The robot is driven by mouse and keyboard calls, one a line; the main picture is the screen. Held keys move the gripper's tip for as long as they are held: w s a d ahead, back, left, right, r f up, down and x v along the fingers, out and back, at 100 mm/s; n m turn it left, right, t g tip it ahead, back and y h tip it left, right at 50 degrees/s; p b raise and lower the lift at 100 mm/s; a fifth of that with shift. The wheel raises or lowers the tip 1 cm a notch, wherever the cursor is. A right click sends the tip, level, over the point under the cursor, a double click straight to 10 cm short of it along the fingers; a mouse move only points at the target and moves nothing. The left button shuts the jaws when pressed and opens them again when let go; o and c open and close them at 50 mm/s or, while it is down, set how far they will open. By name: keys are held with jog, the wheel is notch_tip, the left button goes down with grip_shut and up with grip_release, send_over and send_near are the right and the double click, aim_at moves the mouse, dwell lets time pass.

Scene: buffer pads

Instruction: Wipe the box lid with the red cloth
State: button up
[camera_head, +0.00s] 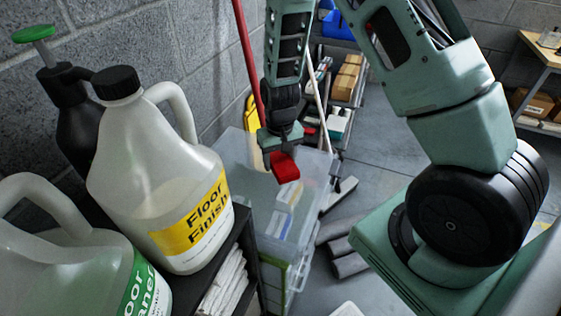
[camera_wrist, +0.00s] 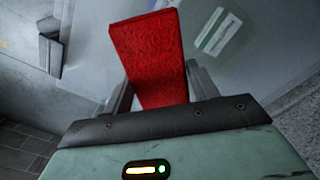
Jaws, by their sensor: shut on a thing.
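The red cloth (camera_head: 285,168) is a small folded block. In the wrist view the cloth (camera_wrist: 153,58) sits between the two dark fingers of my gripper (camera_wrist: 155,85), which is shut on it. In the head view my gripper (camera_head: 281,145) points down over the clear plastic box lid (camera_head: 225,150). The cloth is over the lid's right part; I cannot tell whether it touches the surface. Pale and blue items show through the lid.
A white Floor Finish jug (camera_head: 150,190), another jug (camera_head: 60,260) and a black sprayer (camera_head: 68,115) stand on a dark shelf at the left. Grey rolls (camera_head: 345,250) lie on the floor right of the box. A red pole (camera_head: 246,60) leans behind.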

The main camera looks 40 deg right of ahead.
aim_at(280, 159)
jog(key=shift+r+p, duration=1.75)
jog(key=shift+r, duration=0.7)
